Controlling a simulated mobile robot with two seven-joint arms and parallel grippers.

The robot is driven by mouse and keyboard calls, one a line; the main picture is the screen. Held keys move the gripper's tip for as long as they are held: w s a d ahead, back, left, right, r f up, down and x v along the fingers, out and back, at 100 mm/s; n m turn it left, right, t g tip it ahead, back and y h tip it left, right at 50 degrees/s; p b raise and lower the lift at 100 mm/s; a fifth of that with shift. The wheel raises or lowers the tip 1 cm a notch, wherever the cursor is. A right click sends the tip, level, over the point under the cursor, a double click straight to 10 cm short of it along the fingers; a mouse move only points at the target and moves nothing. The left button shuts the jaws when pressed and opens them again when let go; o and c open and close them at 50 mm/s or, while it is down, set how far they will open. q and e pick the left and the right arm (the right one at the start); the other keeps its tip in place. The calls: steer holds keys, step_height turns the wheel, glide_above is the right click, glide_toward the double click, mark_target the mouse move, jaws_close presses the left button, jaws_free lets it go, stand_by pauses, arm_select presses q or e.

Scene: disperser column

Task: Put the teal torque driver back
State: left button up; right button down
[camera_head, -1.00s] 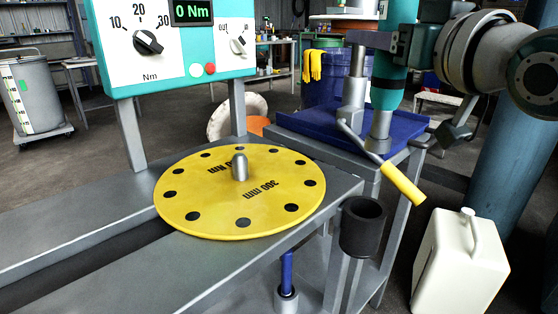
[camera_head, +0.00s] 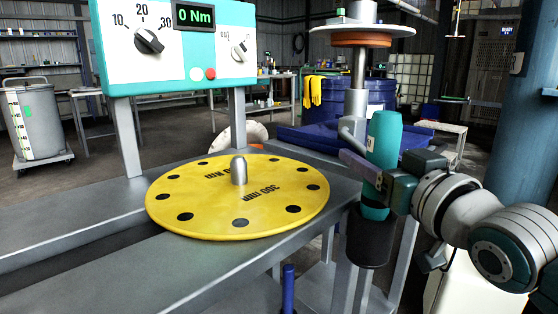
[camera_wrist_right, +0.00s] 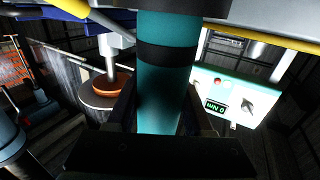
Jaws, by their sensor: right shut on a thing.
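The teal torque driver (camera_head: 385,138) is upright in my right gripper (camera_head: 374,176), which is shut around its body. Its lower end is at the mouth of the black cylindrical holder (camera_head: 369,240) at the corner of the grey bench; whether it is inside the mouth, I cannot tell. In the right wrist view the driver (camera_wrist_right: 163,75) stands between the fingers, with a black band across it. My left gripper is not in view.
A yellow disc (camera_head: 215,205) with black dots and a central metal peg lies on the bench, left of the holder. A teal control box (camera_head: 175,45) reads 0 Nm. A blue tray (camera_head: 310,138) and a metal column (camera_head: 358,75) stand behind. A pale canister is partly hidden by my arm.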

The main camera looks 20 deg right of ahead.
steer(key=shift+r, duration=0.15)
steer(key=c, duration=0.7)
jaws_free()
steer(key=shift+f, duration=0.25)
steer(key=shift+c, duration=0.2)
steer(key=o, duration=0.4)
steer(key=shift+o, duration=0.2)
steer(key=shift+r, duration=0.1)
